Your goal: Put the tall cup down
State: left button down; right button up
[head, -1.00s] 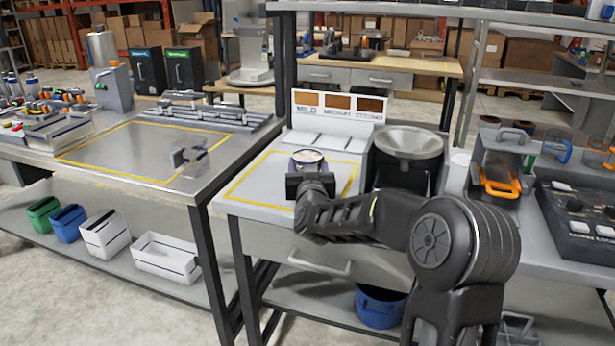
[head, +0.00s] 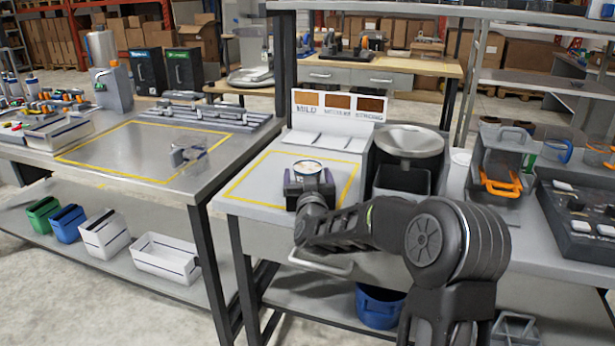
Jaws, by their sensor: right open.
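My left gripper is out of view.
A sign panel (head: 338,106) stands behind the marked area. A grey funnel-topped bin (head: 410,142) stands close on the right. A clear mug (head: 188,152) sits on the left table. Free counter remains left of the cup.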

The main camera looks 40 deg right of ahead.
jog(key=shift+r, duration=0.1)
jog(key=shift+r, duration=0.2)
jog(key=v, duration=1.1)
jog(key=shift+s+a+f, duration=0.15)
jog(key=shift+s, duration=0.25)
jog(key=shift+s+a, duration=0.1)
